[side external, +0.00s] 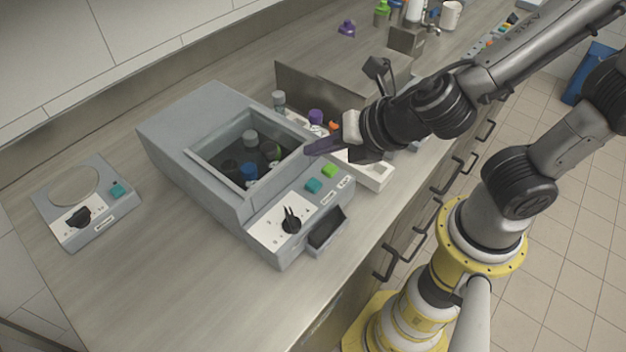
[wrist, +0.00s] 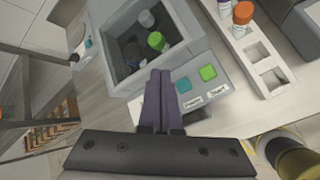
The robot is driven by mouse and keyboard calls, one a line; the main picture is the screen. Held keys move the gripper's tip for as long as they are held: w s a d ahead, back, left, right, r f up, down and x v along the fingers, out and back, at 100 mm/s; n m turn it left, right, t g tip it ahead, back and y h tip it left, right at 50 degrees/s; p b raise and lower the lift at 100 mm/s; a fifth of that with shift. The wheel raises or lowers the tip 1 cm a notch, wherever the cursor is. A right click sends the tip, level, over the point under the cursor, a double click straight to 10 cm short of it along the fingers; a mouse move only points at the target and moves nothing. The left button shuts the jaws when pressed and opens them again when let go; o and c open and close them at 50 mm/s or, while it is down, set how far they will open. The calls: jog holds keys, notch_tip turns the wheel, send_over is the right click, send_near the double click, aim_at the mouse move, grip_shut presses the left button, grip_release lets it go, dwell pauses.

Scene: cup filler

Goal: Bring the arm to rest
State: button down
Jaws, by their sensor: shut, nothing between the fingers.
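My gripper (side external: 310,150) is in the air just right of the opening of the grey machine (side external: 170,130), near its right rim. Its purple fingers are pressed together and hold nothing, as the wrist view also shows (wrist: 160,78). The machine's open chamber holds several vials or cups with caps, among them a grey one (side external: 250,137) and a green-capped one (wrist: 156,40). The machine's front panel has a green button (side external: 330,171), a teal button (side external: 313,185) and a black dial (side external: 291,222).
A white rack (side external: 374,176) with orange-capped and purple-capped vials stands behind my gripper. A small scale-like device (side external: 85,205) sits at the left. A metal panel, bottles and a white mug (side external: 450,15) are at the back. The front left counter is bare.

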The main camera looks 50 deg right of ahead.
jog(key=s+d+r+m+h, duration=0.15)
jog(key=d+r+m, duration=0.25)
jog(key=d+m, duration=0.4)
jog(key=d+r+m+h, duration=0.35)
jog(key=d+m, duration=0.35)
jog(key=d, duration=0.3)
jog(key=s+a+f+m+g+y, duration=0.1)
jog(key=s+a+m+g+y, duration=0.2)
jog(key=s+m, duration=0.7)
jog(key=m+y, duration=0.1)
jog(key=m, duration=0.2)
jog(key=shift+a+g, duration=0.2)
jog(key=shift+g, duration=0.1)
